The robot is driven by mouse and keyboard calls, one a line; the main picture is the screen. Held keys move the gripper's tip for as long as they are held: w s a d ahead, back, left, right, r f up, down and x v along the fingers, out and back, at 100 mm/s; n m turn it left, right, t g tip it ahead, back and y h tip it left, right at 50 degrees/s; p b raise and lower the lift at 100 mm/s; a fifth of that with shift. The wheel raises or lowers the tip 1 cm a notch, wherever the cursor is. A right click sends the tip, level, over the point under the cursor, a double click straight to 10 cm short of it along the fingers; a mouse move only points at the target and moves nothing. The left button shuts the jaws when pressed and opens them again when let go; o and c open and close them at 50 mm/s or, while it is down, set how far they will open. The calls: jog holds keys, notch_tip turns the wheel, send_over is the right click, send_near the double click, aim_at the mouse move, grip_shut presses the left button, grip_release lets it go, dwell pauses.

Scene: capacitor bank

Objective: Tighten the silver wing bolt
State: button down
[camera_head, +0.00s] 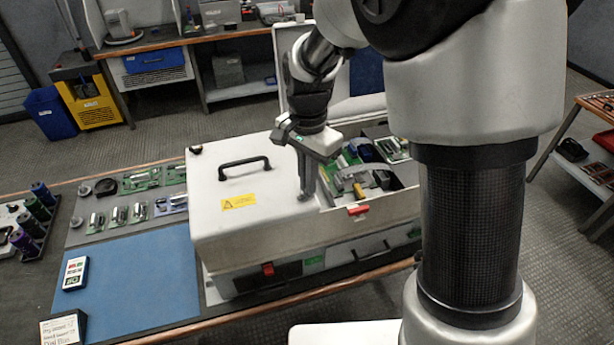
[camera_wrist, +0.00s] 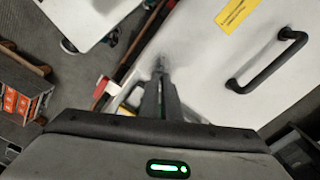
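A white box (camera_head: 225,205) stands on the bench with a black handle (camera_head: 245,166) on its lid. My gripper (camera_head: 306,192) points down at the right end of the lid, beside the open compartment. In the wrist view, my gripper's fingers (camera_wrist: 160,78) come close together around a small silver piece, which looks like the silver wing bolt (camera_wrist: 159,64). The fingers hide most of the bolt, so its wings and how far it sits in the lid cannot be seen. In the head view the bolt shows only as a small bit at the fingertips.
The open compartment holds circuit boards (camera_head: 350,172) and a raised lid stands behind it. A red latch (camera_head: 358,209) is on the front edge. A blue mat (camera_head: 140,285) with a meter (camera_head: 75,273) lies left of the box. Circuit parts (camera_head: 120,213) lie behind the mat.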

jog(key=m, duration=0.2)
jog(key=m+p, duration=0.1)
jog(key=m, duration=0.2)
jog(key=shift+s+a+r+m+p, duration=0.25)
jog(key=shift+r+m+p, duration=0.05)
jog(key=shift+r+p, duration=0.1)
dwell(0.3)
jog(key=c, duration=2.2)
grip_release()
jog(key=shift+o, duration=1.4)
jog(key=shift+s+a+f, duration=0.1)
jog(key=shift+s+f, duration=0.05)
jog(key=shift+s, duration=0.05)
jog(key=shift+d, duration=0.25)
notch_tip(320, 180, up, 17)
jog(key=shift+r, duration=0.2)
